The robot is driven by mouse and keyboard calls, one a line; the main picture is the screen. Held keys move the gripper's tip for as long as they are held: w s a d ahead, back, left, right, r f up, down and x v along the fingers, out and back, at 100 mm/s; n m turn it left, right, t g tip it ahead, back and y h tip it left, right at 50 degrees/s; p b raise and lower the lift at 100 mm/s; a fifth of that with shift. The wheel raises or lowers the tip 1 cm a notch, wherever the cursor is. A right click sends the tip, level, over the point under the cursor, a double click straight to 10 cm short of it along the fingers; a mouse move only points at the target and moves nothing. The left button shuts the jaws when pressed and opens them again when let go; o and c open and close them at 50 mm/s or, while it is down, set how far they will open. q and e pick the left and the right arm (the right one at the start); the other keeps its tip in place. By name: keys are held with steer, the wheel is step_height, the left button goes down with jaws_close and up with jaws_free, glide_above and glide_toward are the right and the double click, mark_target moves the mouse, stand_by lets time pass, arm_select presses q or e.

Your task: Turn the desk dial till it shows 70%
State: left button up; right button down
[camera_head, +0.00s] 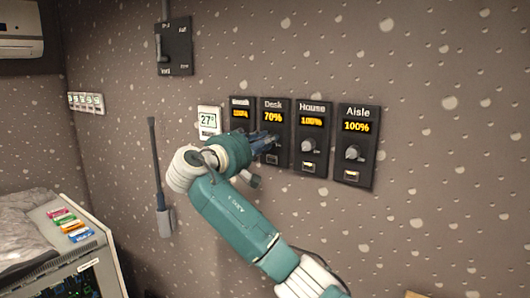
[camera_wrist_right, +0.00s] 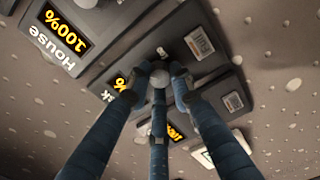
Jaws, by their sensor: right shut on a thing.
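The desk dial panel (camera_head: 273,104) is a dark plate on the wall, labelled Desk, and its display reads 70% in the head view. My right gripper (camera_head: 272,142) reaches up to this panel and covers its knob in the head view. In the right wrist view the fingers of my right gripper (camera_wrist_right: 160,88) are closed around the rounded grey desk knob (camera_wrist_right: 160,78). In that view the Desk display (camera_wrist_right: 119,84) is partly hidden by a finger. My left gripper is in neither view.
The House panel (camera_head: 313,107) reads 100% and sits close to the right. The Aisle panel (camera_head: 356,112) also reads 100%. A panel (camera_head: 241,101) left of Desk is partly covered by my arm. A white thermostat (camera_head: 208,118) is further left.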

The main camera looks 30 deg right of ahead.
steer(key=c, duration=1.5)
jaws_free()
steer(key=v, duration=1.2)
steer(key=shift+w+f, duration=0.1)
